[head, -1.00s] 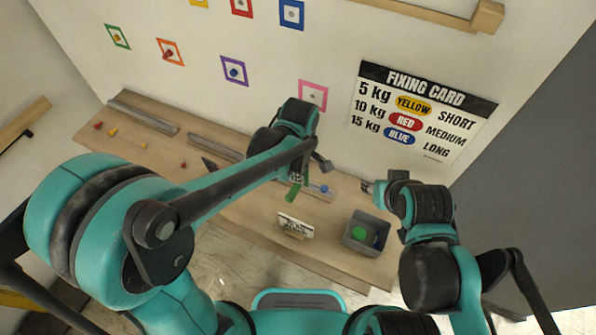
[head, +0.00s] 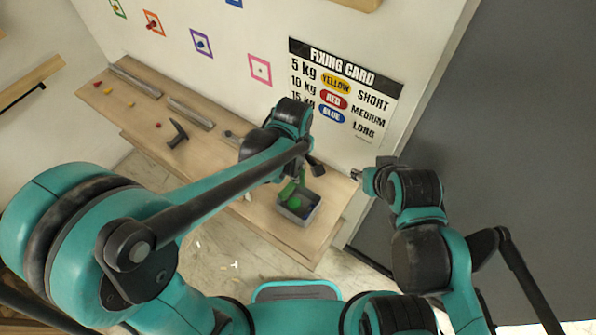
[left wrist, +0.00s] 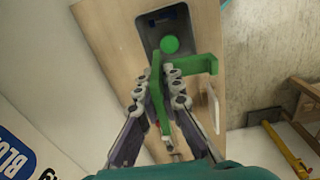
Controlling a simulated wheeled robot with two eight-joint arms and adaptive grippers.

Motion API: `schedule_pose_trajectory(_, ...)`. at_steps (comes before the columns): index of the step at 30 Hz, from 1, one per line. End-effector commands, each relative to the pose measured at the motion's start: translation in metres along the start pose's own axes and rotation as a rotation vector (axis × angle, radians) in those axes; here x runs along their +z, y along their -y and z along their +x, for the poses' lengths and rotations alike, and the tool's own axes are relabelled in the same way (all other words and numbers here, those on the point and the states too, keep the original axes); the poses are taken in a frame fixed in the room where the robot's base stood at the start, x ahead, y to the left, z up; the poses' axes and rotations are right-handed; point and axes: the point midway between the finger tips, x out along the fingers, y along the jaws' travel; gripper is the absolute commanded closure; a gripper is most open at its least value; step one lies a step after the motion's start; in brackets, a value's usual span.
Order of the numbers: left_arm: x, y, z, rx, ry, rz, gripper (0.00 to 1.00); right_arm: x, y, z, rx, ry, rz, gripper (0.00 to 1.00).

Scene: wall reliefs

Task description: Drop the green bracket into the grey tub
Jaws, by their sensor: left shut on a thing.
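My left gripper (head: 299,176) is shut on the green bracket (head: 287,190) and holds it close above the grey tub (head: 297,218). In the left wrist view the bracket (left wrist: 203,64) is between the fingers of the left gripper (left wrist: 166,88), one arm sticking out to the right near the tub's edge. The tub (left wrist: 147,36) shows beyond the fingertips, with a round green thing (left wrist: 169,44) and something blue inside. In the head view the bracket partly overlaps the tub. My right gripper (head: 360,175) is right of the tub; its finger opening is unclear.
The tub stands near the right end of the wooden bench (head: 222,172). A hammer (head: 177,134), metal rails and small coloured pieces lie further left. The wall behind bears coloured frames and a fixing card (head: 340,95). A grey panel (head: 500,130) stands right.

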Motion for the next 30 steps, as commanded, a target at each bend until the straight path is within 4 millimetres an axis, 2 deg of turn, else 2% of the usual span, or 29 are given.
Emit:
schedule_pose_trajectory(1, 0.0, 0.0, 0.009, 0.0, 0.0, 0.0, 1.0, 0.004, 0.0, 0.006, 0.0, 0.0, 0.0, 0.6)
schedule_pose_trajectory(10, 0.0, 0.003, 0.044, 0.0, 0.0, 0.0, 1.0, 0.02, 0.0, 0.028, 0.0, 0.0, 0.0, 0.6)
schedule_pose_trajectory(21, 0.0, 0.003, 0.048, 0.0, 0.0, -0.001, 1.0, 0.021, 0.0, 0.03, 0.0, 0.0, 0.0, 0.6)
schedule_pose_trajectory(22, 0.0, 0.003, 0.048, 0.0, 0.0, -0.001, 0.86, 0.021, 0.0, 0.03, 0.0, 0.0, 0.0, 0.6)
schedule_pose_trajectory(24, 0.0, 0.003, 0.048, 0.0, 0.0, -0.001, 0.69, 0.021, 0.0, 0.03, 0.0, 0.0, 0.0, 0.6)
schedule_pose_trajectory(30, 0.0, 0.003, 0.049, 0.0, 0.0, -0.001, 0.69, 0.022, 0.0, 0.03, 0.0, 0.0, 0.0, 0.6)
